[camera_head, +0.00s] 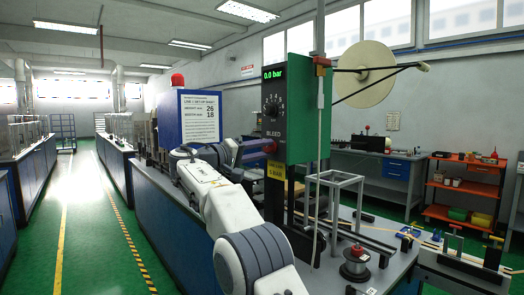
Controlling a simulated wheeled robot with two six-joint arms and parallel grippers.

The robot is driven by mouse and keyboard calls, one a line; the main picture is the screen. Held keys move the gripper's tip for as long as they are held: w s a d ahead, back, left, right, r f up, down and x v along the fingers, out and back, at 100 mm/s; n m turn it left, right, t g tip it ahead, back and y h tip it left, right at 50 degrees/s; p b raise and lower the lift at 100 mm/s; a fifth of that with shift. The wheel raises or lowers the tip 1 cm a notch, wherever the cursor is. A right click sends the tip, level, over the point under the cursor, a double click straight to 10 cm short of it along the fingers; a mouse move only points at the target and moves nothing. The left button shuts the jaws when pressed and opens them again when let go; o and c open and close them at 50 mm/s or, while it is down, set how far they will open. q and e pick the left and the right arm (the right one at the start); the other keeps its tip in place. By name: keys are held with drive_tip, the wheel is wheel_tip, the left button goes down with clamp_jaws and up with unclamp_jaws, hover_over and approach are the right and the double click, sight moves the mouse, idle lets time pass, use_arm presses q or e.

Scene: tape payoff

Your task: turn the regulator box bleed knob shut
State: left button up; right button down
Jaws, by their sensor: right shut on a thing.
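The regulator box (300,72) is green with a black front panel, upright at the middle right. My right gripper (262,147) reaches in from the left side of the panel and is shut on the bleed knob. The knob's exact turn angle cannot be told. My left gripper is out of view.
A blue-framed setup sheet (200,105) with a red lamp (178,80) stands behind my arm. A yellow label (276,170) is below the knob. A wire frame (335,180) and a spool (355,262) stand on the bench to the right. A cream reel (365,73) hangs behind.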

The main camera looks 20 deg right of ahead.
drive_tip(key=shift+f, duration=0.1)
drive_tip(key=c, duration=0.5)
unclamp_jaws()
drive_tip(key=v, duration=1)
drive_tip(key=shift+s+a, duration=0.1)
drive_tip(key=shift+a, duration=0.15)
drive_tip(key=s+a+f+n+y+p, duration=0.3)
drive_tip(key=s+a+f+n+y, duration=0.15)
drive_tip(key=s+f+y, duration=0.2)
drive_tip(key=s+a+f+n+y+p, duration=0.3)
drive_tip(key=s+a+f+n+y, duration=0.15)
drive_tip(key=s+f, duration=0.3)
drive_tip(key=s+f+g+y+p, duration=0.1)
drive_tip(key=s+f+g+y, duration=0.1)
drive_tip(key=s, duration=0.7)
drive_tip(key=s+f+g+y+p, duration=0.2)
drive_tip(key=s+f, duration=0.3)
drive_tip(key=s, duration=0.4)
drive_tip(key=s+a+f+g+y+p, duration=0.1)
drive_tip(key=s+f+g+y, duration=0.1)
drive_tip(key=s, duration=0.8)
wheel_tip(320, 180, down, 2)
drive_tip(key=shift+a+f+y, duration=0.1)
drive_tip(key=shift+y, duration=0.6)
